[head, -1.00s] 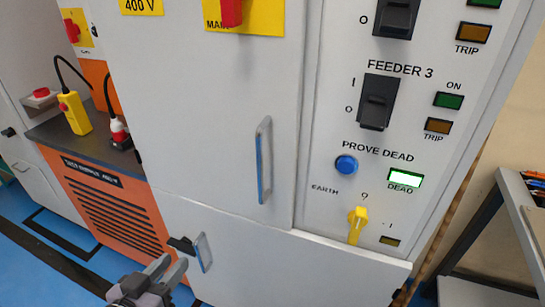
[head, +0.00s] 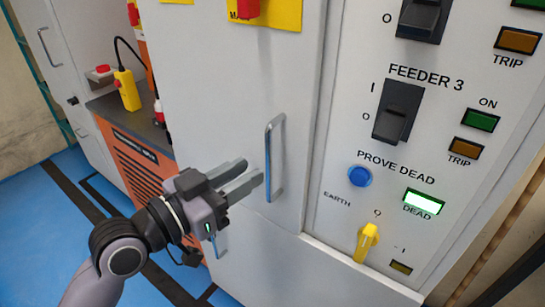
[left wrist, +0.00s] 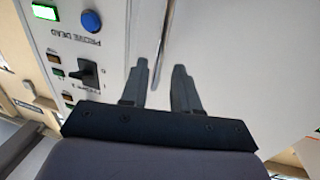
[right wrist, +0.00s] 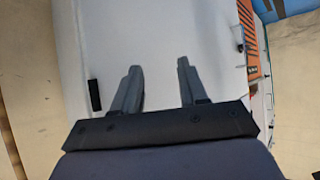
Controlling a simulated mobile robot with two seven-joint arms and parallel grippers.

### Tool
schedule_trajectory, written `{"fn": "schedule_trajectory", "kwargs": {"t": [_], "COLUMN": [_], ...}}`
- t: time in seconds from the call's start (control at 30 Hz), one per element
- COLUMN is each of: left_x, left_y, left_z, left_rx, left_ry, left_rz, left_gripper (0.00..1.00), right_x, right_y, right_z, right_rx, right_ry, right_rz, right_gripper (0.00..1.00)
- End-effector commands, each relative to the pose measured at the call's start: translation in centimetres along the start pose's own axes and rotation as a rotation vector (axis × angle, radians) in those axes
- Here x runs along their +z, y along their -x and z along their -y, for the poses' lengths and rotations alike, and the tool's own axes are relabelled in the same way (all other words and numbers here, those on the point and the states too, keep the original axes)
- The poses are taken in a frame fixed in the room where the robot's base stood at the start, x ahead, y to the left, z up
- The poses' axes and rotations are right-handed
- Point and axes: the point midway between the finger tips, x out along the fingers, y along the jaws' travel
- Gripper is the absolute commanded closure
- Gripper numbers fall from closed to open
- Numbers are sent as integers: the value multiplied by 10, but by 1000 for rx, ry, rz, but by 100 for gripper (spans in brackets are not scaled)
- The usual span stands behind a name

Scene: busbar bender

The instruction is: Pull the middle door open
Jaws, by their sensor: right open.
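The middle door (head: 225,110) is a grey cabinet panel that looks closed, with a vertical metal bar handle (head: 269,165) near its right edge. My left gripper (head: 254,174) is open, its fingertips just left of the handle in the head view. In the left wrist view the handle (left wrist: 161,48) runs up from the gap between the two open fingers (left wrist: 160,68). I cannot tell whether they touch it. My right gripper (right wrist: 158,64) is open and empty in the right wrist view, facing a pale panel. It is outside the head view.
A control panel right of the door carries a Feeder 3 switch (head: 398,112), a blue button (head: 360,176), a lit DEAD lamp (head: 424,201) and a yellow earth lever (head: 367,241). An orange unit with a yellow pendant (head: 127,90) stands left. Blue floor (head: 40,200) is open at left.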

Motion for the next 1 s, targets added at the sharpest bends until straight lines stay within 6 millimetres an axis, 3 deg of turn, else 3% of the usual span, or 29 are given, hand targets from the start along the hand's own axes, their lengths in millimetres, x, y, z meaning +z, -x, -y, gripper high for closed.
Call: {"fn": "schedule_trajectory", "kwargs": {"t": [0.4, 0.83, 0.87, 0.93, 1.0], "left_x": [-1, 0, 0, 0, 0], "left_y": [-54, -62, -62, -62, -62], "left_z": [0, 0, 0, 0, 0], "left_rx": [-1, -1, -1, -1, -1], "left_ry": [2, 0, 1, 1, 1], "left_rz": [-1, 0, 0, 0, 0], "left_gripper": [70, 70, 76, 99, 100], "right_x": [-8, -8, -8, -8, -8], "right_y": [5, 5, 5, 5, 5], "right_z": [1, 1, 1, 1, 1], "right_rx": [-1, -1, -1, -1, -1], "right_ry": [-3, -4, -4, -4, -4], "right_rz": [-1, -2, -2, -2, -2], "right_gripper": [57, 57, 57, 57, 57]}}
